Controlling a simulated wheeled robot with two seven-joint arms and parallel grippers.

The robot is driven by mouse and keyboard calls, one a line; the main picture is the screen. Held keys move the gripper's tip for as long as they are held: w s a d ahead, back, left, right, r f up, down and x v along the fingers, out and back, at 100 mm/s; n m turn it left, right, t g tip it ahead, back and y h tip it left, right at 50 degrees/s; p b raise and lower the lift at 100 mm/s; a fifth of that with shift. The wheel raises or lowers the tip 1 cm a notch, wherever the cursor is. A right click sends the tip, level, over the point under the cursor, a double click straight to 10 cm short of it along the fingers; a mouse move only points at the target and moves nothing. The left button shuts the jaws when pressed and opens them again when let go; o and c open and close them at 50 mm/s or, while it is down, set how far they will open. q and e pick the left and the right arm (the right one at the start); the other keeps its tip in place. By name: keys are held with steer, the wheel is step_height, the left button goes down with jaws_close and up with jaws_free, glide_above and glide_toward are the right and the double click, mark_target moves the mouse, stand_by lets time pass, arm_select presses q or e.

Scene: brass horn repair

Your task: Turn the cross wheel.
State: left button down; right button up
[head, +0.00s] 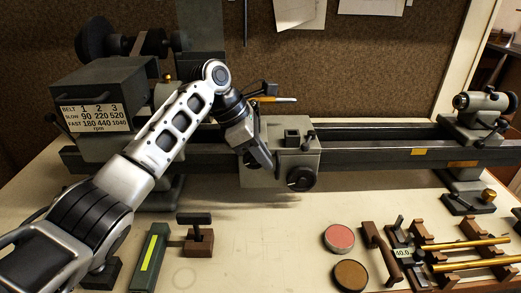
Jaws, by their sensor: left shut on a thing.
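The grey lathe carriage (283,166) sits on the dark bed in the middle of the head view. My left gripper (262,160) reaches down to its front left side and is shut, with its fingers at the carriage face. The cross wheel in its grip is hidden behind the fingers, so its angle cannot be told. A round black handwheel (301,178) shows low on the carriage front, to the right of my fingers and apart from them. My right gripper is out of view.
The headstock (108,92) stands left, the tailstock (484,108) right on the bed (385,155). On the bench lie a green box (150,258), a brown block with a handle (197,240), two round tins (339,239) (351,275) and a rack with brass rods (470,243). The bench below the carriage is clear.

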arm_select(q)
steer(key=shift+s+d+f+y, duration=0.2)
steer(key=shift+f+y, duration=0.1)
steer(key=shift+y, duration=0.55)
steer(key=shift+s+d+f+y, duration=0.15)
steer(key=shift+f+y, duration=0.1)
steer(key=shift+y, duration=0.6)
steer(key=c, duration=1.5)
jaws_free()
steer(key=shift+a, duration=0.1)
steer(key=shift+s+r, duration=0.1)
steer(key=shift+r, duration=0.05)
steer(key=shift+a+r, duration=0.1)
steer(key=shift+r, duration=0.05)
steer(key=v, duration=1.5)
steer(key=shift+d+r, duration=0.3)
steer(key=shift+r, duration=0.1)
